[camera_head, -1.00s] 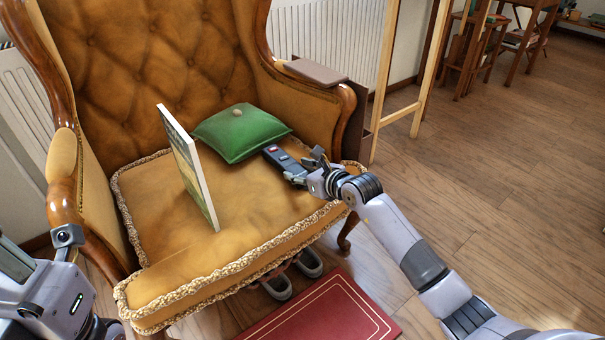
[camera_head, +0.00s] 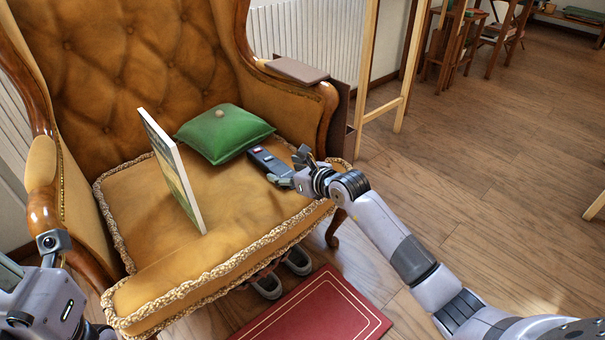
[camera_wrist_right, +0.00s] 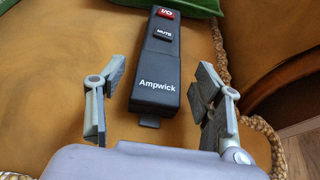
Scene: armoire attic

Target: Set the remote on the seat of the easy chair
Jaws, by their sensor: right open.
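The dark remote (camera_head: 268,161) lies on the seat of the mustard easy chair (camera_head: 243,200), near the green cushion. In the right wrist view the remote (camera_wrist_right: 157,65) shows a red button and the word "Ampwick", and the seat (camera_wrist_right: 50,75) is under it. My right gripper (camera_head: 290,170) is open at the near end of the remote. In the right wrist view its fingers (camera_wrist_right: 158,110) stand wide apart, with gaps on both sides of the remote's near end. My left arm (camera_head: 45,290) shows at the lower left, but its fingertips are out of the picture.
A green cushion (camera_head: 222,134) lies on the seat behind the remote. A thin book (camera_head: 174,172) stands upright on the seat. A brown flat object (camera_head: 296,70) is on the right armrest. Shoes (camera_head: 268,284) and a red mat (camera_head: 320,308) are on the floor in front.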

